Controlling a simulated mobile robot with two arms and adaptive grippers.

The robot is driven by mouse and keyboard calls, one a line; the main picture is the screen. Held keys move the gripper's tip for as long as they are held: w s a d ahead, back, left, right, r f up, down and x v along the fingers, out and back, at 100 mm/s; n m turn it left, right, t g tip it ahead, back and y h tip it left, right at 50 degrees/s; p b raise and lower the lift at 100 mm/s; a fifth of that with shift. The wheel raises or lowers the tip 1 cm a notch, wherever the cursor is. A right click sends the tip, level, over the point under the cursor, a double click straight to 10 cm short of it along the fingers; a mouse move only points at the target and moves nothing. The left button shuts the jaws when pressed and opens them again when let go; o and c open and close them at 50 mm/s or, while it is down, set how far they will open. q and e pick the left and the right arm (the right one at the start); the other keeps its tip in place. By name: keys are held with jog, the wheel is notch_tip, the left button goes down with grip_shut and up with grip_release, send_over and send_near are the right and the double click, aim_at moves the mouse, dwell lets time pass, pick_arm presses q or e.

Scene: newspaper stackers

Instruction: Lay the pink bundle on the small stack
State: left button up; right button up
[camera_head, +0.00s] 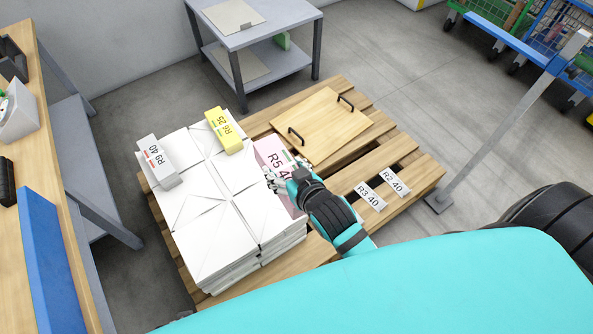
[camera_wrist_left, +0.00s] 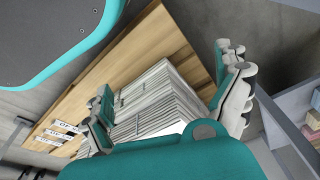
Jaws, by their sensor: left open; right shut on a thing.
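The pink bundle (camera_head: 270,153), marked R5 40, is beside the right side of the white paper stacks (camera_head: 191,212) on the pallet. My right gripper (camera_head: 287,184) is shut on its near part and hides some of it. I cannot tell whether the bundle touches the pallet or hangs above it. The white stacks stand close together, and I cannot tell which one is the small stack. My left gripper (camera_wrist_left: 168,100) is open in the left wrist view, with white stacked paper (camera_wrist_left: 155,95) showing beyond its fingers.
A grey-white block (camera_head: 158,163) marked R9 40 and a yellow block (camera_head: 224,132) lie on the white stacks. A wooden board (camera_head: 322,125) with two black handles and white labels (camera_head: 370,196) lie on the pallet (camera_head: 425,172). A grey table (camera_head: 290,32) stands behind; a wooden bench (camera_head: 62,190) is left.

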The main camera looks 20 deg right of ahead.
jog(key=shift+y, duration=0.4)
jog(key=w+f+b, duration=0.1)
jog(key=f, duration=0.1)
jog(key=w+a+f+b, duration=0.1)
jog(key=w+f+b, duration=0.1)
jog(key=f, duration=0.1)
jog(key=w+f+b, duration=0.2)
jog(key=shift+a+f, duration=0.25)
jog(key=shift+a, duration=0.15)
pick_arm(q)
notch_tip(320, 180, up, 13)
jog(key=w+t+b, duration=0.1)
jog(key=w+b, duration=0.1)
jog(key=b, duration=0.2)
pick_arm(e)
jog(key=w+a+f, duration=0.1)
jog(key=w+f, duration=0.3)
jog(key=f, duration=0.1)
jog(key=shift+w+a+f+n, duration=0.2)
jog(key=shift+f+n, duration=0.1)
jog(key=shift+n, duration=0.1)
pick_arm(q)
jog(key=shift+w+r, duration=0.1)
